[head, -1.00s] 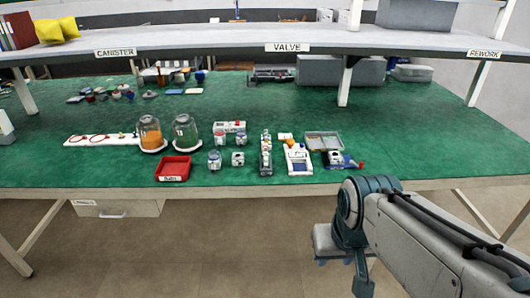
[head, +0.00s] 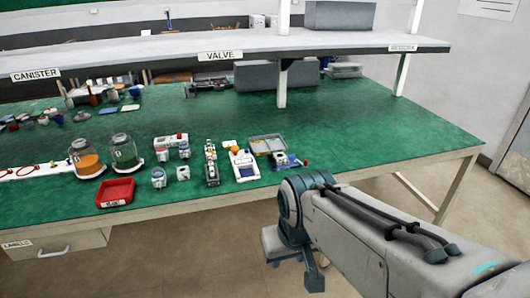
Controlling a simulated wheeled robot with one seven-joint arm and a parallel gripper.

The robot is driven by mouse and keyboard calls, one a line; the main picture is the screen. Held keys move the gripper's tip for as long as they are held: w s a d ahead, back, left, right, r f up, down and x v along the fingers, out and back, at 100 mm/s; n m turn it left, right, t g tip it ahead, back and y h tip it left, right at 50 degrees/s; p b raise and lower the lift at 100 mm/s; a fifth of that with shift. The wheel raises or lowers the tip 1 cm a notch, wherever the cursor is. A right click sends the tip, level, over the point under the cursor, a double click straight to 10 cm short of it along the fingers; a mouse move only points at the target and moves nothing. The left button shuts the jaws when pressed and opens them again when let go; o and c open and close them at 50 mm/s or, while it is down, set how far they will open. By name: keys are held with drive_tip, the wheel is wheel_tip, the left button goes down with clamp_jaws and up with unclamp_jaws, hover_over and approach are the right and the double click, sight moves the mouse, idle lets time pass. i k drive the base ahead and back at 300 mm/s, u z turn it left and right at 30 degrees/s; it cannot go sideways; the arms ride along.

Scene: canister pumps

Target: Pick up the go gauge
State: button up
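I cannot make out for sure which small item is the go gauge. Near the bench's front right lies a small blue and grey item (head: 285,160) with a red tip (head: 304,162). Left of it stand a white and blue device (head: 243,167) and an upright grey fixture (head: 211,165). A grey tray (head: 268,145) lies behind. My gripper (head: 290,258) hangs off the bench's front edge, below and apart from these items. My arm partly hides it, and its fingers are too small to read.
The green bench (head: 370,150) is clear at the right. A red bin (head: 116,193) and jars with orange (head: 87,160) and green (head: 124,153) contents stand left. A shelf (head: 200,48) on posts (head: 283,85) spans above. Open floor lies in front.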

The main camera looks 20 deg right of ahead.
sight(211, 166)
drive_tip(key=z, duration=0.55)
drive_tip(key=k, duration=1.3)
drive_tip(key=u, duration=0.2)
drive_tip(key=i, duration=0.65)
drive_tip(key=u, duration=1.25)
drive_tip(key=i, duration=1.15)
drive_tip(key=z, duration=0.55)
drive_tip(key=i, duration=0.9)
drive_tip(key=z, duration=1.2)
drive_tip(key=i, duration=0.25)
drive_tip(key=z, duration=0.3)
